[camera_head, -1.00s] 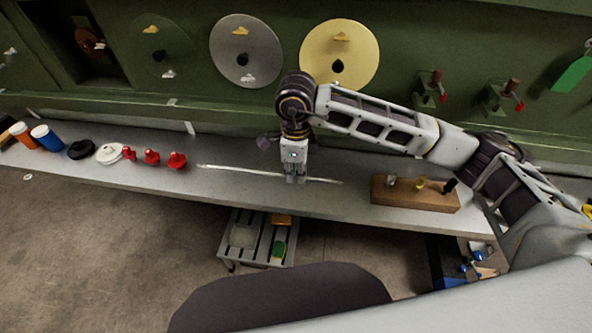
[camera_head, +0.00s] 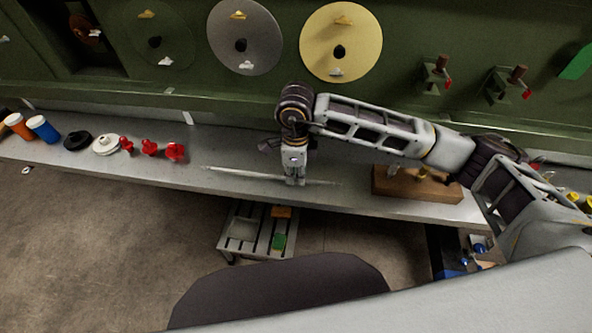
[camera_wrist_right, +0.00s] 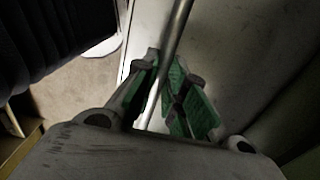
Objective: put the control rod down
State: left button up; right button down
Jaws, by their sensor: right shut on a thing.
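The control rod (camera_head: 240,174) is a long, thin, pale metal rod lying lengthwise along the grey shelf (camera_head: 330,199). My right gripper (camera_head: 295,182) points down over the shelf and is shut on the rod near its middle. In the right wrist view the rod (camera_wrist_right: 177,35) runs between the green-padded fingers of the gripper (camera_wrist_right: 172,100). The rod is very close to the shelf surface; I cannot tell whether it touches. My left gripper is not in view.
Red knobs (camera_head: 149,147), a white lid (camera_head: 106,144), a black lid (camera_head: 77,140) and blue (camera_head: 43,128) and orange bottles stand left on the shelf. A wooden block (camera_head: 405,186) sits right. A slatted stand (camera_head: 236,247) is below the front edge. The green panel with discs rises behind.

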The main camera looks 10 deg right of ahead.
jog(key=shift+f, duration=0.6)
jog(key=c, duration=1.4)
grip_release()
jog(key=shift+r, duration=6)
